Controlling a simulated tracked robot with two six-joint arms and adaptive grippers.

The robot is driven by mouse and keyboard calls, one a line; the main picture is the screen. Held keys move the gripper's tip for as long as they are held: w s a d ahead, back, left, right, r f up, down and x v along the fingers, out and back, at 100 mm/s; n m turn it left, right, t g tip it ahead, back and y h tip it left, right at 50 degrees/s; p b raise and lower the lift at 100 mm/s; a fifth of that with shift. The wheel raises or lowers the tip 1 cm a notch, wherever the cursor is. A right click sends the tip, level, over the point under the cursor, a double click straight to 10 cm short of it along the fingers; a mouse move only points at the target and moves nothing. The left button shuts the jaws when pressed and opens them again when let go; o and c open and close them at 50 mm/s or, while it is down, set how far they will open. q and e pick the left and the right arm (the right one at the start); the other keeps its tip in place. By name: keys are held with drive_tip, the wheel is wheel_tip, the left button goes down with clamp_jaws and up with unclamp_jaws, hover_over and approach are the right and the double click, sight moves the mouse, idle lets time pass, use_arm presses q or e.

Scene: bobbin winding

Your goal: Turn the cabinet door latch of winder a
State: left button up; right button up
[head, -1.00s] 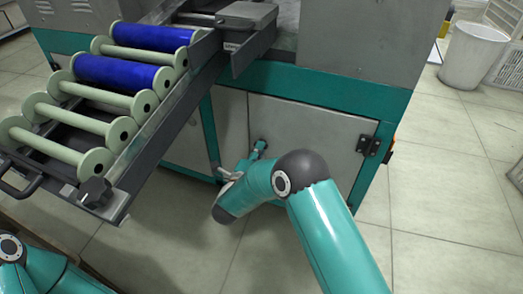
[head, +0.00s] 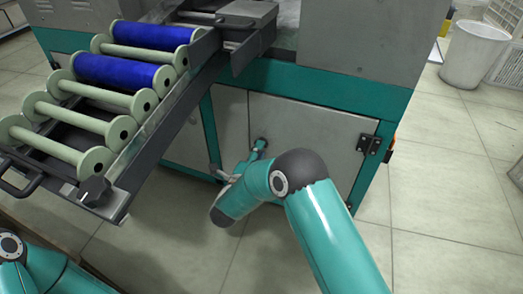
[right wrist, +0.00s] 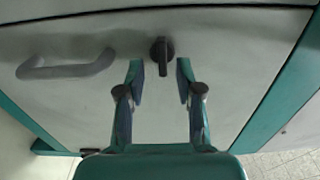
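The cabinet door (head: 310,135) of the winder is a grey panel in a teal frame, and it is shut. Its latch (right wrist: 162,55) is a dark knob with a raised grip bar, standing roughly upright in the right wrist view. My right gripper (right wrist: 160,70) is open, with its two fingertips just short of the latch and to either side of its line. Nothing is between the fingers. In the head view my right gripper (head: 259,147) is small against the door, and the latch is hard to make out there. My left gripper is out of view.
A grey door handle (right wrist: 66,65) lies left of the latch in the right wrist view. A sloping rack (head: 150,140) with blue and pale green bobbins juts out at the left. A hinge (head: 369,144) is on the door's right. A white bin (head: 473,55) stands far right.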

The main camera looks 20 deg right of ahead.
drive_tip(key=v, duration=1)
drive_tip(key=shift+s+a, duration=0.2)
drive_tip(key=shift+s, duration=0.1)
